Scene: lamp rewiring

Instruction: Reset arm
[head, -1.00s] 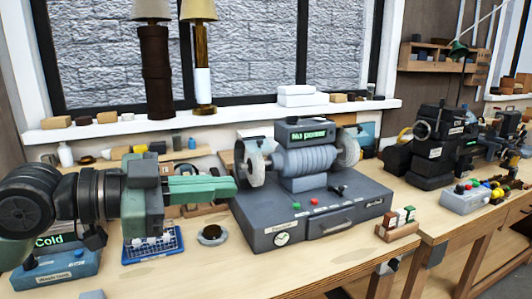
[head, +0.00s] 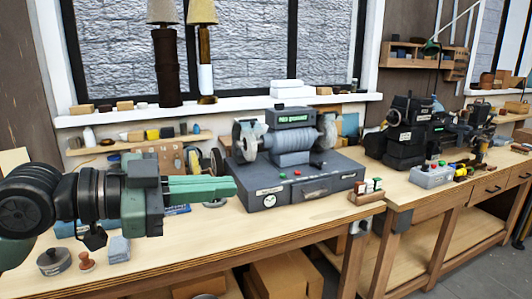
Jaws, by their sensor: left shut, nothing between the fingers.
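My left gripper (head: 215,188) reaches in from the left at mid-height, with its green fingers together and nothing between them. It shows in front of the bench, to the left of the grey bench grinder (head: 300,182); I see no contact with anything. The arm and gripper hide part of the bench's left end, including most of a blue item behind them. My right gripper is not in view.
Two lamps (head: 205,50) stand on the window sill. A small wooden rack (head: 367,196) sits right of the grinder. A grey button box (head: 432,177) and dark machines (head: 408,135) stand further right. A round tin (head: 54,262) is at front left.

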